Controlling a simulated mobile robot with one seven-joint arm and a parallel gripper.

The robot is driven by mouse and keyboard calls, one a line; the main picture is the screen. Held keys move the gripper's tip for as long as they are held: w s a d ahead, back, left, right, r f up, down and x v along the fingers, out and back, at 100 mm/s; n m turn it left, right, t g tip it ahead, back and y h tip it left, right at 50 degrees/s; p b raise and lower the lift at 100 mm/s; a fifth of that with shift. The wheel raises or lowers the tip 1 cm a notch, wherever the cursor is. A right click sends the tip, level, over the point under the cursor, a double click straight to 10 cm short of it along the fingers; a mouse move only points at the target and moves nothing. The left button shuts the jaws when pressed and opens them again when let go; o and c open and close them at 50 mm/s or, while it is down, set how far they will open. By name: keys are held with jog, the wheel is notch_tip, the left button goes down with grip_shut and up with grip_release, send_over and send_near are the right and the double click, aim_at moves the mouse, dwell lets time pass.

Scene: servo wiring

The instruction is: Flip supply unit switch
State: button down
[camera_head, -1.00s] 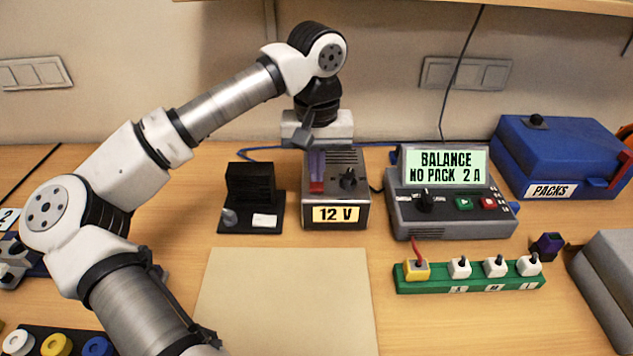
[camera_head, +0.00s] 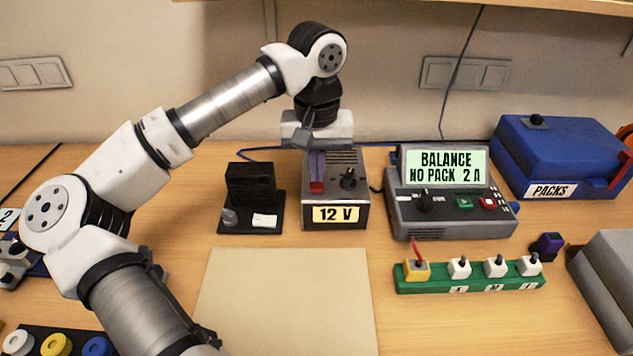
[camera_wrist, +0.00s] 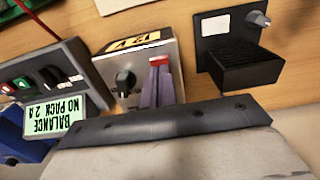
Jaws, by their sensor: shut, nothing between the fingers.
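The supply unit (camera_head: 347,212) is a grey metal box with a "12 V" label on its front and a black knob on top. It stands at the back middle of the bench and also shows in the wrist view (camera_wrist: 136,55). Its red switch (camera_head: 316,187) is at the left of the knob; a red end shows in the wrist view (camera_wrist: 158,60). My gripper (camera_head: 317,177) points down over the switch. Its purple-grey fingers are shut with nothing between them. The fingertips (camera_wrist: 158,70) are at or just above the switch and hide part of it. I cannot tell its tilt or whether they touch.
A black block on a plate (camera_head: 250,195) stands close left of the unit. The balance charger (camera_head: 450,205), reading "NO PACK 2 A", stands right. A green strip (camera_head: 470,285) with several plugs lies in front of it. A beige mat (camera_head: 285,300) is clear.

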aim_at(317, 187)
jog(key=shift+f+b, duration=0.75)
jog(key=shift+f, duration=0.15)
dwell(0.6)
jog(key=shift+r+p, duration=2.2)
jog(key=shift+r, duration=1.35)
jog(key=shift+f, duration=0.1)
